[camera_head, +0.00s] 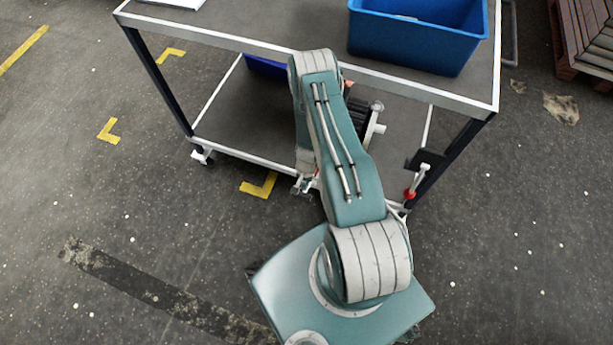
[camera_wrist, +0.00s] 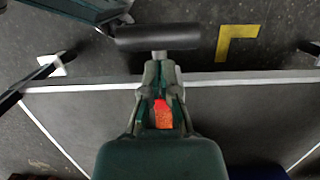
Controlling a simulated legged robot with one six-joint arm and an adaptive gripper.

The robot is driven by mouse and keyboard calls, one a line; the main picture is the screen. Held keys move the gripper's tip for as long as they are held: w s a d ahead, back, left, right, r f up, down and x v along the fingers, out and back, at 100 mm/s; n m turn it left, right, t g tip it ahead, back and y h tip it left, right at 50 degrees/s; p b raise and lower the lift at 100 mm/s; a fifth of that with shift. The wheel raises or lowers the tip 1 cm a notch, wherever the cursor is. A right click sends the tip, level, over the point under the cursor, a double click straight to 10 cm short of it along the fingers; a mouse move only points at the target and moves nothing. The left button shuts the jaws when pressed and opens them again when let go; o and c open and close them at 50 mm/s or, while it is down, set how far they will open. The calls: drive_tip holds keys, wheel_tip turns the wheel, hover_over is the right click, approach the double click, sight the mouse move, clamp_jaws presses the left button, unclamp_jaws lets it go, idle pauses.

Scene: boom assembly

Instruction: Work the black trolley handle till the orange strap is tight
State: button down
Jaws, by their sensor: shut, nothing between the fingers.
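In the wrist view, a black cylindrical bar (camera_wrist: 157,37), which looks like the handle, lies crosswise just beyond the fingertips, on a short grey stem. My gripper (camera_wrist: 161,78) is shut with nothing between its fingers. Its tips are close to the stem; I cannot tell whether they touch it. A red-orange patch (camera_wrist: 162,114) shows through the gap between the finger linkages. It may be the orange strap, but I cannot tell how tight it is.
The trolley (camera_head: 240,45) stands ahead, its lower shelf (camera_head: 235,115) edged in white. A blue bin (camera_head: 415,35) is on top. A black part with a red-tipped lever (camera_head: 425,162) sits by the right leg. A yellow floor mark (camera_wrist: 236,40) lies on clear floor.

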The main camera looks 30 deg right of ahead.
drive_tip(key=shift+s+a+f, duration=0.1)
drive_tip(key=shift+s+a, duration=0.05)
drive_tip(key=shift+s+f, duration=0.1)
idle(0.3)
